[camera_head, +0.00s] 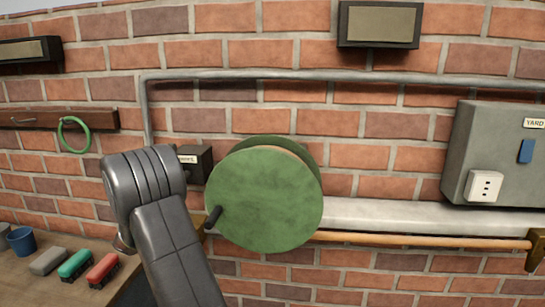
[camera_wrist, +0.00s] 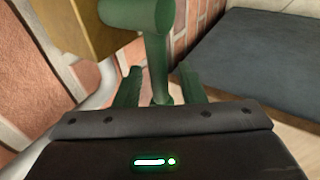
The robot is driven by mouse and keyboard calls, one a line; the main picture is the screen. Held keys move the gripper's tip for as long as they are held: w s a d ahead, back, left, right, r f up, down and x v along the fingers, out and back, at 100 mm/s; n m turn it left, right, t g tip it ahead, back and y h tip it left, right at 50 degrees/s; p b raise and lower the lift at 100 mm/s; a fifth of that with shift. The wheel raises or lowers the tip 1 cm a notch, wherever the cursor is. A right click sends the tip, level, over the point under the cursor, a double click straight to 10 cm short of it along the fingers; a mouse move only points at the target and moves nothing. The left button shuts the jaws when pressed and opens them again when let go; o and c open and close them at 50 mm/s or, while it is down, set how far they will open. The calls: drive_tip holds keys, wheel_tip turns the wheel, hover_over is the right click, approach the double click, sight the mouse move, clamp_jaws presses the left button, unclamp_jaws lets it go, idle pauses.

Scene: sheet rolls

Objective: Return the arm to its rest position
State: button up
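My gripper (camera_wrist: 158,72) shows in the wrist view with its two green fingers apart. A green post (camera_wrist: 158,60) with a rounded crosspiece on top stands between the fingers. Narrow gaps seem to show on both sides of the post, so the fingers do not look shut on it. In the head view my dark grey arm (camera_head: 170,225) rises from the bottom and bends over at the left of the middle. The gripper itself is hidden there.
A green reel (camera_head: 265,200) with a dark crank handle (camera_head: 213,217) is close right of my arm. Behind the arm is a small labelled box (camera_head: 196,163). A grey panel (camera_head: 470,150) hangs right.

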drive_tip(key=shift+w+f, duration=0.25)
drive_tip(key=shift+s+d+r+m+y+b, duration=0.1)
drive_tip(key=shift+r+m+y+b, duration=0.2)
drive_tip(key=shift+r+y, duration=0.3)
drive_tip(key=shift+r+m+t+y, duration=0.3)
drive_tip(key=shift+r+y, duration=0.1)
drive_tip(key=shift+y, duration=0.5)
